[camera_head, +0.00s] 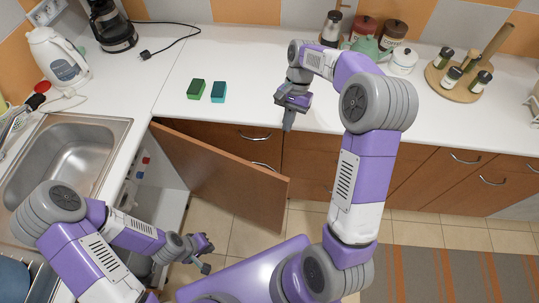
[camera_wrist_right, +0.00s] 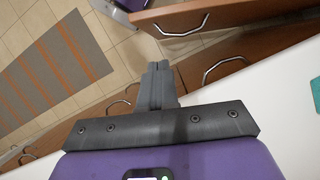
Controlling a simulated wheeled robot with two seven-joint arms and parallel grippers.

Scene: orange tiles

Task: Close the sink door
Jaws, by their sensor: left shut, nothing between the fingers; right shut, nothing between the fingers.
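The sink door (camera_head: 228,178) is a brown wooden panel. It stands wide open, swung out from the corner of the cabinet below the sink (camera_head: 62,160). Its free edge is toward the middle of the head view, and white shelving (camera_head: 158,170) shows in the open cabinet. My left gripper (camera_head: 206,266) is shut and empty, low in front of the open cabinet, on the near side of the door and apart from it. My right gripper (camera_head: 288,123) is shut and empty above the back counter's front edge, beyond the door. Its closed fingers show in the right wrist view (camera_wrist_right: 157,85).
Green and blue sponges (camera_head: 207,91) lie on the white counter (camera_head: 240,55). A kettle (camera_head: 57,58), coffee maker (camera_head: 112,25), jars (camera_head: 378,32) and a round spice tray (camera_head: 460,80) stand farther back. Brown drawers with metal handles (camera_head: 466,158) line the right. Tiled floor (camera_head: 300,218) shows below the door.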

